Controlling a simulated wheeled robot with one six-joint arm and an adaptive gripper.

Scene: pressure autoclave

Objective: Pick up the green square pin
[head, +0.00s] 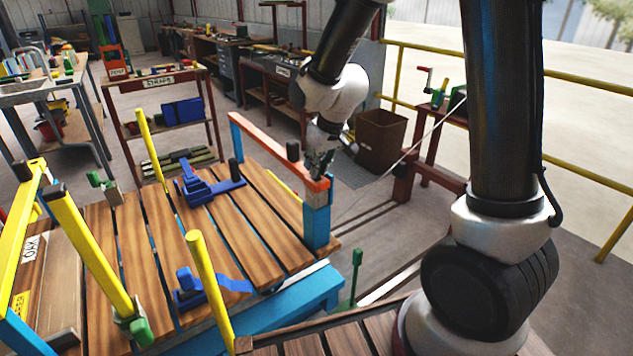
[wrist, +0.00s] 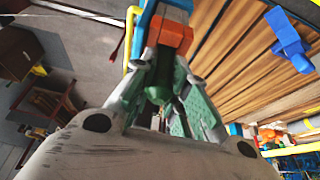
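My gripper (head: 318,170) hangs beside the near end of an orange bar (head: 276,148) at the right of the wooden table. In the wrist view my gripper (wrist: 166,60) points at the orange bar's end (wrist: 170,33). A dark green piece (wrist: 158,88) shows between its fingers; I cannot tell whether it is a held pin or part of the gripper. In the head view an upright green pin (head: 355,272) stands apart, lower right of the gripper.
The wooden table (head: 250,215) carries blue clamps (head: 205,188) and upright yellow bars (head: 208,275). A blue post (head: 316,225) stands below the orange bar's end. A brown bin (head: 381,140) is behind my gripper.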

